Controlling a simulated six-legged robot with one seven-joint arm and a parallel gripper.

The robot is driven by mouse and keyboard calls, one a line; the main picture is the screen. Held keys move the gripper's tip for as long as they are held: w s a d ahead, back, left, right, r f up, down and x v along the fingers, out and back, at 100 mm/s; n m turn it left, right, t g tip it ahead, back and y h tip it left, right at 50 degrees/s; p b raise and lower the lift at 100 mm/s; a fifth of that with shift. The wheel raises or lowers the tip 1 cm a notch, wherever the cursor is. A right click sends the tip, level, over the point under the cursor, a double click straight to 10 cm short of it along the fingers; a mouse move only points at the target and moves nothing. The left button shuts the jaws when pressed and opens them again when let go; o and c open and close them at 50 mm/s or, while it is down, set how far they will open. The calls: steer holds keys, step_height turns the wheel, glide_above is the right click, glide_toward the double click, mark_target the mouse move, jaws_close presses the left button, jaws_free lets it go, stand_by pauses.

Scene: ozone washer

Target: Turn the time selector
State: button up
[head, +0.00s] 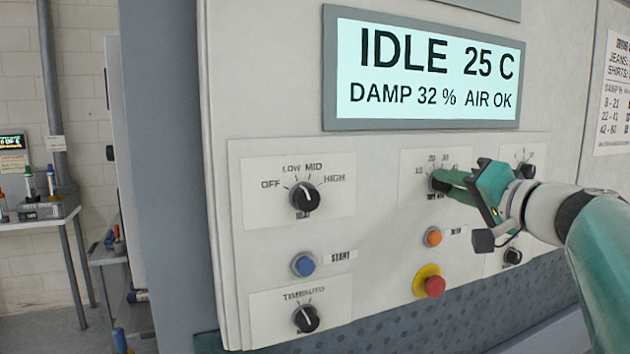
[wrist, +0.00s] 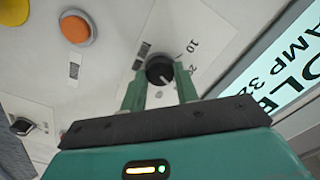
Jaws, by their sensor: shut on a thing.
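The time selector (wrist: 160,69) is a black round knob with a white pointer line, on a white label plate with numbers such as 10 and 20. In the wrist view my gripper (wrist: 160,88) has its two green fingers on either side of the knob, shut on it. In the head view the knob (head: 435,181) is mostly hidden behind my gripper (head: 443,182), which reaches in from the right.
An orange button (head: 433,237) and a red stop button on a yellow base (head: 435,286) lie below. A knob marked OFF, LOW, MID, HIGH (head: 304,196), a blue START button (head: 303,264) and a lower knob (head: 306,319) are at left. The display (head: 428,73) reads IDLE 25 C.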

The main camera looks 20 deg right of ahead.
steer(key=shift+a+m, duration=0.1)
steer(key=shift+m, duration=3.7)
steer(key=o, duration=1)
steer(key=shift+w, duration=0.2)
steer(key=s, duration=1.4)
steer(key=shift+s+d+f, duration=0.1)
steer(key=shift+d, duration=0.25)
